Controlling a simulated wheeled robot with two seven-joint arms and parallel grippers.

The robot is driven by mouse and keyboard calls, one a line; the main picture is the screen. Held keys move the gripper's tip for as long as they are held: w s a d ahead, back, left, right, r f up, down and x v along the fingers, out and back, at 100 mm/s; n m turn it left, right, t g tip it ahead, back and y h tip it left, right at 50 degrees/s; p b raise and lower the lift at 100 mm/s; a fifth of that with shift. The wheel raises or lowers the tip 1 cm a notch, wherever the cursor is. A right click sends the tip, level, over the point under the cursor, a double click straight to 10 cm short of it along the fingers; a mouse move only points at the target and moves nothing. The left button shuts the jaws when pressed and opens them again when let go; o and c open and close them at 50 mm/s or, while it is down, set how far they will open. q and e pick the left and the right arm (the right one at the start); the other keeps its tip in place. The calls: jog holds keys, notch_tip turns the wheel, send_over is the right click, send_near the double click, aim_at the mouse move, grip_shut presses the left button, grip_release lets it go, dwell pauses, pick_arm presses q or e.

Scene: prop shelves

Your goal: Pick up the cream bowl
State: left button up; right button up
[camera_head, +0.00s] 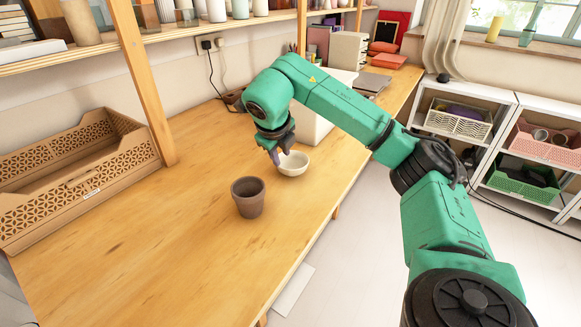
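The cream bowl (294,166) stands upright on the wooden table, near the middle of the head view. My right gripper (278,155) points down at the bowl's left rim, its fingers overlapping that edge in the picture. I cannot tell whether the fingers touch the rim or how far apart they are. Part of the bowl's left and far rim is hidden behind the gripper. My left gripper is not in view.
A brown flowerpot (248,198) stands on the table just in front and left of the bowl. A white box (312,122) is close behind it. A patterned wooden crate (80,182) lies at left. A shelf post (144,85) rises nearby. The front of the table is clear.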

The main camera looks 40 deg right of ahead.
aim_at(282, 169)
jog(key=x, duration=0.9)
jog(key=shift+w+a+f, duration=0.1)
jog(key=shift+w+f, duration=0.1)
jog(key=shift+w, duration=0.05)
jog(key=shift+s+r, duration=0.1)
grip_shut()
jog(key=shift+a, duration=0.1)
dwell(0.6)
